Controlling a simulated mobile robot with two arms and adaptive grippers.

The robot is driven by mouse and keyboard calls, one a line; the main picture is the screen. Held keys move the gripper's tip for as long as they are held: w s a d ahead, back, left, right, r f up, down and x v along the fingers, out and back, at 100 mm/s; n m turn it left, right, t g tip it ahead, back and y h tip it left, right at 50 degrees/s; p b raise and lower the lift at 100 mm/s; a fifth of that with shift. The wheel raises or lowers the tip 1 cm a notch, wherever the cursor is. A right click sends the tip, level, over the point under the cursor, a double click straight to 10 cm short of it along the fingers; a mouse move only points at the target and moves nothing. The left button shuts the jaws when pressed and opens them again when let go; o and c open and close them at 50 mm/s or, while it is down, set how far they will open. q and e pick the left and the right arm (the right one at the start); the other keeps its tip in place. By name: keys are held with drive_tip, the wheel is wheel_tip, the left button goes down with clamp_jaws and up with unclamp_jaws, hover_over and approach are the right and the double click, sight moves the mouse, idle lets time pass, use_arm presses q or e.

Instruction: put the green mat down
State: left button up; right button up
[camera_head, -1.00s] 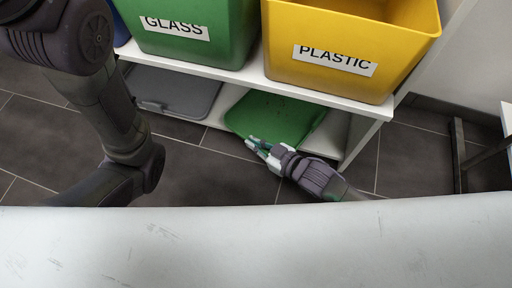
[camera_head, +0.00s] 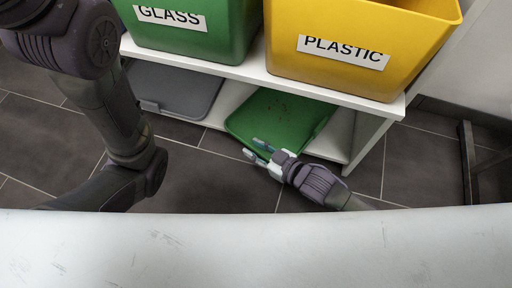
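The green mat (camera_head: 280,122) lies on the lower shelf (camera_head: 228,100), under the yellow bin, with small dark specks on its surface. My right gripper (camera_head: 256,149) is just in front of the mat's near edge, pointing left. Its two fingers are apart with a gap between them, and nothing shows between them. My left arm comes down on the left, and its gripper is out of view.
A grey mat (camera_head: 172,88) lies on the same shelf to the left. Above stand a green GLASS bin (camera_head: 205,40) and a yellow PLASTIC bin (camera_head: 350,75). A white surface (camera_head: 250,250) fills the foreground. A dark metal stand (camera_head: 467,165) is at the right.

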drive_tip(key=shift+r, duration=0.25)
drive_tip(key=p+v, duration=0.7)
drive_tip(key=v, duration=0.5)
